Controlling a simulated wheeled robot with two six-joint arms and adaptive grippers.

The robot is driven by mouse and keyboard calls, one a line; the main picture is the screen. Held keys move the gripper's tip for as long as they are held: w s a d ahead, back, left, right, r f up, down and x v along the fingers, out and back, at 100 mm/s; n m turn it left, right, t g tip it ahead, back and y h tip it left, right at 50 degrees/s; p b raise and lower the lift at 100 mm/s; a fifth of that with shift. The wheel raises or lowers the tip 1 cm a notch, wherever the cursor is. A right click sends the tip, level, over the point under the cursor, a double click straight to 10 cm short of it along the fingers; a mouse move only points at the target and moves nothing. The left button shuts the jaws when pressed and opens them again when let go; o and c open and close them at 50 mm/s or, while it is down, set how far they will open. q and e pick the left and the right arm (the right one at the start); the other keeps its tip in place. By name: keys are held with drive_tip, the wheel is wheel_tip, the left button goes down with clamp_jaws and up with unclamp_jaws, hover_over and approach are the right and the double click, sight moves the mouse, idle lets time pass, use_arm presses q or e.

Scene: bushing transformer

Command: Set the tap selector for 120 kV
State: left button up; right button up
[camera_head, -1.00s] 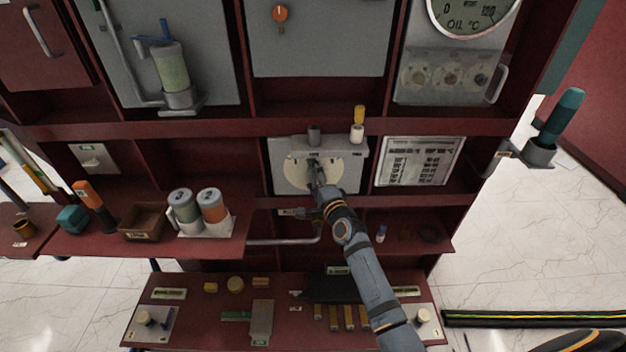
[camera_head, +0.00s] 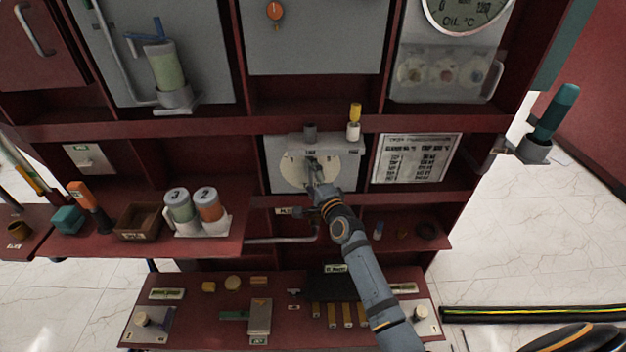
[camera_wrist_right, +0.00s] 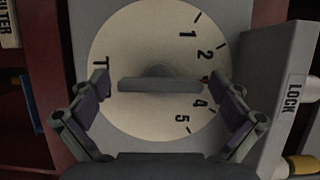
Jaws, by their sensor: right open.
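The tap selector is a cream dial (camera_head: 288,172) on a grey panel in the middle of the rack; it also shows in the wrist view (camera_wrist_right: 130,40). Its grey bar handle (camera_wrist_right: 160,84) lies level there, its right end between the 2 and 4 marks. The mark between them is hidden by a finger. My right gripper (camera_head: 313,172) is at the dial. In the wrist view its open fingers (camera_wrist_right: 155,88) stand at either end of the handle. A printed plate (camera_head: 416,158) hangs right of the dial, its rows too small to read.
A grey bracket marked LOCK (camera_wrist_right: 290,85) stands close beside the right-hand finger in the wrist view. A yellow and white pin (camera_head: 354,120) stands on it. A shelf with two canisters (camera_head: 195,207) is at left; a lower shelf (camera_head: 190,285) holds several small parts.

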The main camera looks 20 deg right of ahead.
drive_tip(key=s+d, duration=0.1)
drive_tip(key=s, duration=1)
drive_tip(key=shift+s+d, duration=0.15)
drive_tip(key=shift+s, duration=0.2)
drive_tip(key=s+d+f+n+g+h+p, duration=0.1)
drive_tip(key=s+f+n+g+p, duration=0.3)
drive_tip(key=f, duration=0.7)
drive_tip(key=s+d+f+n+g, duration=0.2)
drive_tip(key=s+f, duration=0.4)
drive_tip(key=f, duration=0.5)
drive_tip(key=s+d+f+n+g+h+p, duration=0.1)
drive_tip(key=s+f+n+g+p, duration=0.3)
drive_tip(key=f, duration=0.7)
drive_tip(key=s+d+f+n+g+p, duration=0.1)
drive_tip(key=s+f+n+g, duration=0.1)
drive_tip(key=s, duration=0.8)
drive_tip(key=s+d+f+n+g, duration=0.1)
drive_tip(key=s+f, duration=0.4)
drive_tip(key=s, duration=0.5)
drive_tip(key=s+d+f+n+g+p, duration=0.1)
drive_tip(key=s+f+n+g, duration=0.2)
drive_tip(key=s, duration=0.8)
drive_tip(key=shift+d+f+n+g+h+p, duration=0.2)
drive_tip(key=shift+f+n+g+h+p, duration=0.15)
drive_tip(key=shift+f+n, duration=0.25)
